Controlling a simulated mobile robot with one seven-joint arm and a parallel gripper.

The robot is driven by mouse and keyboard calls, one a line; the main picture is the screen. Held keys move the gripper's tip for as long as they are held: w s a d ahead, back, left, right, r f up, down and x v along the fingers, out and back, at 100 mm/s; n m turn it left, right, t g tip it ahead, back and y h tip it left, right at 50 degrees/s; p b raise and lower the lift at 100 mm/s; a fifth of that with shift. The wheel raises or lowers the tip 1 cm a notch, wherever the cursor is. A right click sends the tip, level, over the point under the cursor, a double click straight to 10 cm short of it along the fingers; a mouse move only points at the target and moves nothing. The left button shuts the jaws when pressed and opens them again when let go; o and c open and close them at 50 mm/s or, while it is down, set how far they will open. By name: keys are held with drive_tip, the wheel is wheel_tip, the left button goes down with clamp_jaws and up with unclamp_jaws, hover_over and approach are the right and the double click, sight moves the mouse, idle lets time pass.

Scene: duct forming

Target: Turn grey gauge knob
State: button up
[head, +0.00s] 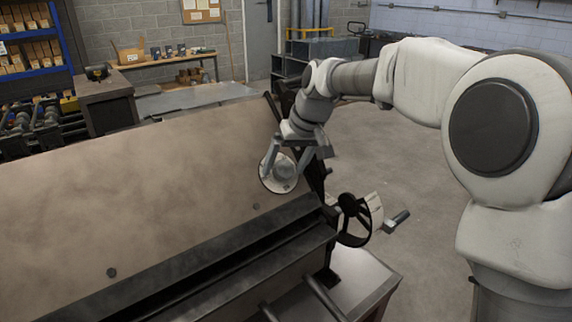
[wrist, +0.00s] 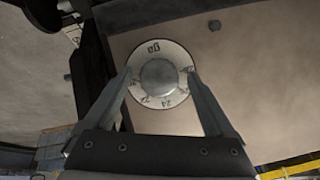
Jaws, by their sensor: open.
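The grey gauge knob (wrist: 158,75) is a round grey cap at the centre of a white dial with dark numbers (wrist: 157,47). The dial is on the upper right part of the large tan panel of the machine. In the head view the knob (head: 284,170) shows between my gripper's fingers. My gripper (head: 286,166) is open, and its two fingers (wrist: 160,72) stand on the left and right of the knob in the wrist view. I cannot tell whether either finger touches it.
The tan panel (head: 130,170) slopes up behind a dark metal bar (head: 200,260) along its front. A black handwheel (head: 352,215) stands right of the machine's end. A workbench (head: 170,60) and shelves (head: 35,45) are at the back. Floor (head: 420,180) on the right is mostly clear.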

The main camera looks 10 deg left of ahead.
drive_tip(key=c, duration=1.4)
